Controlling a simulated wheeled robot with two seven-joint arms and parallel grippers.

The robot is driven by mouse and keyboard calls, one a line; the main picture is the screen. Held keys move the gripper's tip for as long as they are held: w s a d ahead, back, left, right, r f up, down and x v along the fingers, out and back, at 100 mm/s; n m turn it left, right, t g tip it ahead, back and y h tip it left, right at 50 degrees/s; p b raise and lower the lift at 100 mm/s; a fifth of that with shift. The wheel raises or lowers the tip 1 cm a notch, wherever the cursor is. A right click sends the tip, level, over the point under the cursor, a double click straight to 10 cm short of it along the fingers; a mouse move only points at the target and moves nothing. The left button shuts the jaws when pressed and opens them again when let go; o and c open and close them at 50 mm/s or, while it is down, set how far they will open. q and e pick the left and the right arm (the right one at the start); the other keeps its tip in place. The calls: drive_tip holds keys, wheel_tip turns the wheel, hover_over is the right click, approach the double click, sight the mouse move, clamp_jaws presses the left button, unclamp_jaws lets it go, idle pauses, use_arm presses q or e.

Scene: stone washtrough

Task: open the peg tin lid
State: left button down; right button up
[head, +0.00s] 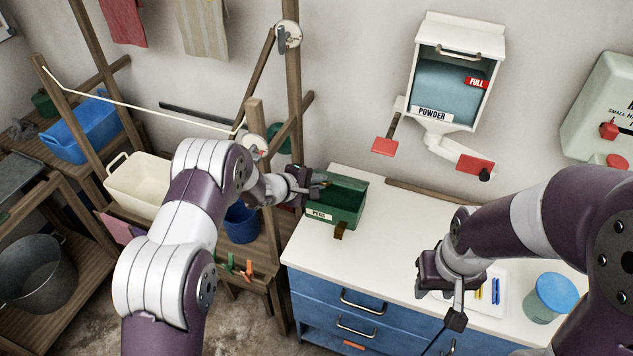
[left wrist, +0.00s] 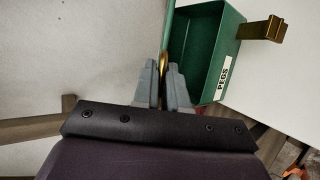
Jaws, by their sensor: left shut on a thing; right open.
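The peg tin (head: 349,213) is a green box with a PEGS label, on the white counter top. Its dark inside shows from above, and a brass catch (head: 341,230) hangs at its front. The tin (left wrist: 228,60) and the catch (left wrist: 262,29) also show in the left wrist view. My left gripper (head: 318,180) is at the tin's left rear, its fingertips (left wrist: 166,72) shut on a thin brass piece (left wrist: 163,52) beside a green edge. I cannot clearly tell the lid's angle. My right gripper (head: 444,300) is open and empty over the counter's front edge.
A white tray (head: 509,307) with blue and yellow items and a blue-lidded jar (head: 552,300) stand at the counter's right. A powder dispenser (head: 455,75) hangs on the wall. A wooden rack with a cream tub (head: 137,188) is left. The counter's middle is clear.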

use_arm(q)
drive_tip(key=c, duration=1.2)
unclamp_jaws()
drive_tip(key=shift+w, duration=0.1)
drive_tip(key=shift+c, duration=0.2)
drive_tip(key=b+v, duration=0.1)
drive_tip(key=v, duration=1.1)
drive_tip(key=shift+a+b, duration=0.15)
drive_tip(key=shift+b, duration=0.2)
drive_tip(key=shift+r, duration=0.1)
drive_tip(key=shift+c, duration=0.3)
